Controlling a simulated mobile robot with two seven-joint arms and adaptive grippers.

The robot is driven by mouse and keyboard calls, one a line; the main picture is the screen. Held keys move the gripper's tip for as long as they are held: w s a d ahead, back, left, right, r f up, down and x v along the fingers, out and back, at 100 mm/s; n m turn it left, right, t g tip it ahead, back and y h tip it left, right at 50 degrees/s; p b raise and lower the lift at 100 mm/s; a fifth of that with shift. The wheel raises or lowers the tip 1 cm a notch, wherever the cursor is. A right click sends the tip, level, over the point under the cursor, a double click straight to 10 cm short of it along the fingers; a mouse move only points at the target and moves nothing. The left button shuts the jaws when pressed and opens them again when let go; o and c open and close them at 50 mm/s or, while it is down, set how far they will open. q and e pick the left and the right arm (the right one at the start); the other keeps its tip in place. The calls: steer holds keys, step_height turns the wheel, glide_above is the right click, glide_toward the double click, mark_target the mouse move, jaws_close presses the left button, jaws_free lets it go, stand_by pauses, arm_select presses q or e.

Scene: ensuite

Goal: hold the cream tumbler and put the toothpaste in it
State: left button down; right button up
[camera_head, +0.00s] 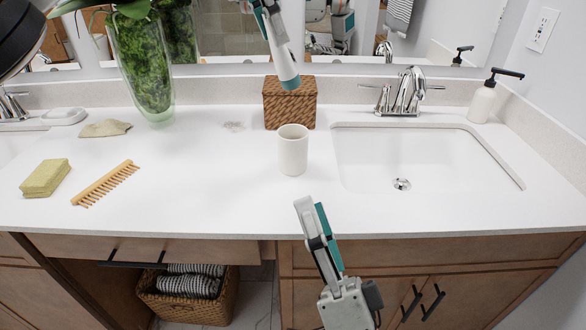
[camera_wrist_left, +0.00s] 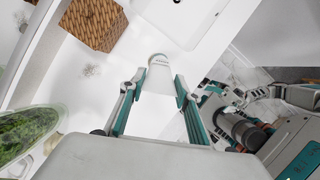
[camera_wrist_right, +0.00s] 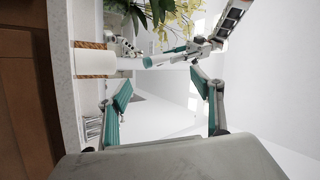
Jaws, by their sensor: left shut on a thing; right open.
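The cream tumbler (camera_head: 293,152) stands upright on the white counter, left of the sink. It also shows in the right wrist view (camera_wrist_right: 93,62). My left gripper (camera_head: 268,22) is shut on the toothpaste (camera_head: 287,68), a pale tube with a teal end pointing down. The tube is above the tumbler's rim in the head view, apart from it. Between the left fingers (camera_wrist_left: 157,90) the pale tube (camera_wrist_left: 158,80) shows in the left wrist view. My right gripper (camera_head: 311,203) is open and empty, in front of the tumbler; its spread fingers (camera_wrist_right: 158,85) show in the right wrist view.
A woven box (camera_head: 290,103) stands behind the tumbler. The sink (camera_head: 430,160) and faucet (camera_head: 405,92) are right, with a soap dispenser (camera_head: 485,100). A glass vase (camera_head: 140,65), comb (camera_head: 105,184) and sponge (camera_head: 45,177) are left.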

steer(key=w+d+r+m+t+h, duration=0.25)
steer(key=m+h, duration=0.45)
steer(key=m, duration=0.4)
steer(key=m+g+h, duration=0.3)
steer(key=m+g, duration=0.4)
steer(key=m, duration=1)
glide_toward(293, 155)
steer(key=shift+d+r, duration=0.15)
steer(key=shift+w, duration=0.15)
steer(key=w, duration=1.1)
steer(key=shift+w, duration=0.25)
steer(key=shift+c, duration=0.4)
steer(key=c, duration=1.3)
